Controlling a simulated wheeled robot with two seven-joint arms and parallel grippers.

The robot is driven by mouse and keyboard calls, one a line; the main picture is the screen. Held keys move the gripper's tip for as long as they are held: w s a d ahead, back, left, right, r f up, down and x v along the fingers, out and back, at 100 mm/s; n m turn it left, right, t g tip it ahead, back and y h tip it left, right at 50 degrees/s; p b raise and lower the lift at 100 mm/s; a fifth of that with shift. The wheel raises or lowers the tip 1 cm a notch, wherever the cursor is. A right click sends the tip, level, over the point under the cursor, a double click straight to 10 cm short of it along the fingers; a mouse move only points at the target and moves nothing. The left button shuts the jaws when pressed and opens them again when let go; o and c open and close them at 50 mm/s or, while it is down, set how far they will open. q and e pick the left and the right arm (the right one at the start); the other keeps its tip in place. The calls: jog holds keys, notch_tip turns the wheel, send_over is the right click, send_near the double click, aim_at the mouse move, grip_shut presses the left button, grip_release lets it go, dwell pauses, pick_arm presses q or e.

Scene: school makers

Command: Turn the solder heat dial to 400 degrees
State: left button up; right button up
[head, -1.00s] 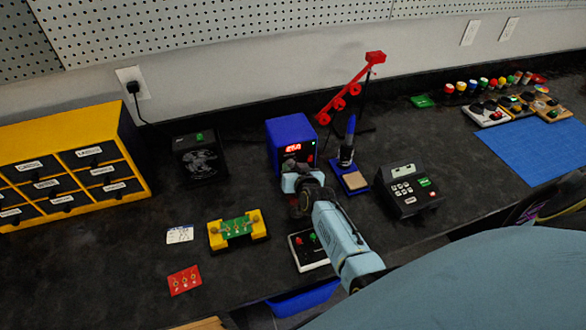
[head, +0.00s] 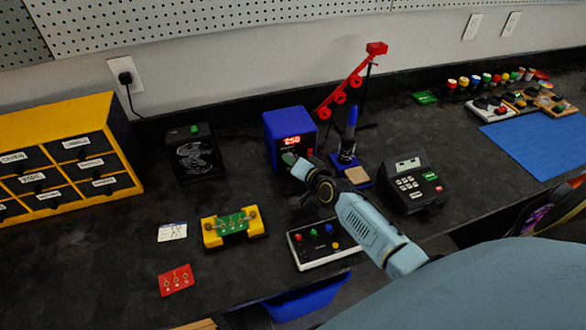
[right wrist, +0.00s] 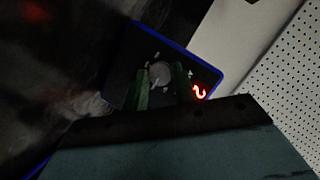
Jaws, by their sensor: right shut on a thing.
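The blue solder station (head: 288,122) stands at the back of the black bench. Its lit red display (head: 291,141) seems to read 250. The station's round grey heat dial (right wrist: 158,72) shows in the right wrist view, with small marks around it. My right gripper (head: 289,159) is at the lower front of the station and hides the dial in the head view. In the right wrist view its two green fingers (right wrist: 161,85) are on either side of the dial, shut on it. My left gripper is not in view.
The soldering iron in its stand (head: 348,140) and a black keypad device (head: 414,186) are right of the station. A black fan box (head: 195,153) is left. A button box (head: 318,243) and a yellow board holder (head: 233,228) lie in front.

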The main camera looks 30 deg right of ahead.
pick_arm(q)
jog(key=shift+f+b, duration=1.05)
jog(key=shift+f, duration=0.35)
pick_arm(e)
jog(key=shift+f+m+t+y, duration=0.15)
jog(key=shift+m+t+y, duration=0.2)
jog(key=shift+m, duration=0.35)
jog(key=o, duration=1)
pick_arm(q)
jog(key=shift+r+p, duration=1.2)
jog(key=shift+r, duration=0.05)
pick_arm(e)
jog(key=v, duration=1.3)
jog(key=shift+s+r, duration=0.2)
jog(key=shift+r, duration=0.05)
jog(key=shift+d, duration=0.15)
